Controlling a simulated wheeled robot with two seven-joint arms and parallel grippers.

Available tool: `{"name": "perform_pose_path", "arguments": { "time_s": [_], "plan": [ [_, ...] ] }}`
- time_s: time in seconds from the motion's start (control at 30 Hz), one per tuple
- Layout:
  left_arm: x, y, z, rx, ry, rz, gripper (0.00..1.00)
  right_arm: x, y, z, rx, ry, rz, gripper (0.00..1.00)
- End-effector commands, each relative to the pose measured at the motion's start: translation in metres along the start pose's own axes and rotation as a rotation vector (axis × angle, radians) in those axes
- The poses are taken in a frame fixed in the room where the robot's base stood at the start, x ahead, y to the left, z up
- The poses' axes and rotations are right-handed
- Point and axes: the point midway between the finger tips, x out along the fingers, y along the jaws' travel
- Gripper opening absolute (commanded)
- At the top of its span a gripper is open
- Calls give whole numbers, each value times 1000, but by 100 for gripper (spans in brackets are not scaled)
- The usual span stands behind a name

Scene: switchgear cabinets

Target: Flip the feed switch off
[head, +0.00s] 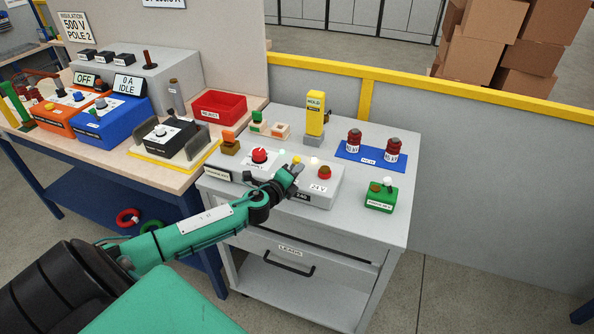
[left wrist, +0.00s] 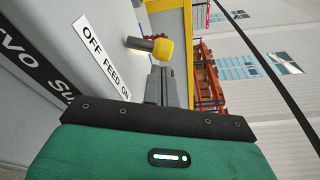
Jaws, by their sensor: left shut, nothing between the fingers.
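The feed switch (left wrist: 161,49) is a short metal lever with a yellow cap, next to a white "OFF FEED ON" label (left wrist: 106,66) in the left wrist view. Its yellow cap also shows in the head view (head: 297,160), on the grey supply box (head: 318,199). I cannot tell which way the lever is thrown. My left gripper (head: 291,173) is over the front of the box, close to the lever. In the left wrist view its shut fingers (left wrist: 160,84) lie just below the yellow cap; contact is unclear. My right gripper is not in view.
A yellow meter (head: 316,113) stands behind, red jars (head: 354,139) on a blue mat to the right, and a green box (head: 381,197) at front right. A workbench adjoins at left.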

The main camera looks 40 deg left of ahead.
Motion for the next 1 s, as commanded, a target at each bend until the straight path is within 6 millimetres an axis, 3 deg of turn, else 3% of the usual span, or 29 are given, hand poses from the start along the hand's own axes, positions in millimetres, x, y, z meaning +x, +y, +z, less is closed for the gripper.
{"name": "perform_pose_path", "arguments": {
  "time_s": [1.0],
  "plan": [
    [-2, 0, 9, -200, -1, -47, 0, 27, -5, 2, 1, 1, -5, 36]
  ]
}}
